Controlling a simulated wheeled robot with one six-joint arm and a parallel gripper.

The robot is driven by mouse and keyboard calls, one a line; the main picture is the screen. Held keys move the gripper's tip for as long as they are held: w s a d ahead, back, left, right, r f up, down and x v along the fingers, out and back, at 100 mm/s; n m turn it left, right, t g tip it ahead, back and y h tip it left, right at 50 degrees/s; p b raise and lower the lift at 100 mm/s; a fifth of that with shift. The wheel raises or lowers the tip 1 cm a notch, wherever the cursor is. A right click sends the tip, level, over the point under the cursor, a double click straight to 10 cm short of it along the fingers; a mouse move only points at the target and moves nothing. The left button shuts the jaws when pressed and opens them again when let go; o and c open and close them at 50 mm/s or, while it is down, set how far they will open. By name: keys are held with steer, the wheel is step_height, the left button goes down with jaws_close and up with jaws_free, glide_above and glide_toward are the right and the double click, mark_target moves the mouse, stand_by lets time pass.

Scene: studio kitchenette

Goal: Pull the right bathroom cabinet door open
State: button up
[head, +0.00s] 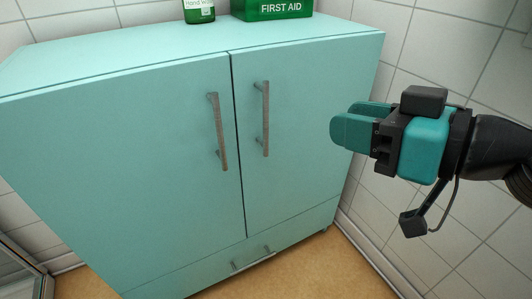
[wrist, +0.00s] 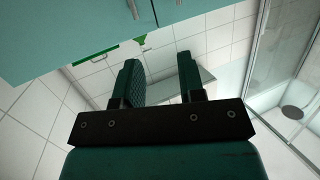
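The turquoise bathroom cabinet (head: 120,130) stands against the tiled wall with both doors shut. Its right door (head: 300,170) has a grey vertical bar handle (head: 265,118) close to the middle seam. The left door (head: 160,170) has a matching handle (head: 218,130) just across the seam. My gripper (head: 340,125) is to the right of the right door's handle in the head view, apart from it. In the wrist view my gripper (wrist: 158,62) has its two fingers spread, with nothing between them. Part of the cabinet (wrist: 60,30) shows at the top left there.
A green first aid box (head: 275,8) and a green hand wash bottle (head: 199,10) stand on the cabinet top. A low drawer with a handle (head: 253,261) is below the doors. The tiled wall (head: 420,50) is close on the right. A glass shower (wrist: 285,60) shows in the wrist view.

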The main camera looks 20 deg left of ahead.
step_height(320, 180, down, 7)
steer(key=w+m+t+y+b, duration=0.1)
steer(key=w+t+b, duration=0.2)
steer(key=b, duration=0.3)
steer(key=p+x, duration=0.5)
steer(key=x, duration=1.3)
steer(key=shift+r, duration=0.25)
steer(key=shift+c, duration=0.4)
jaws_close()
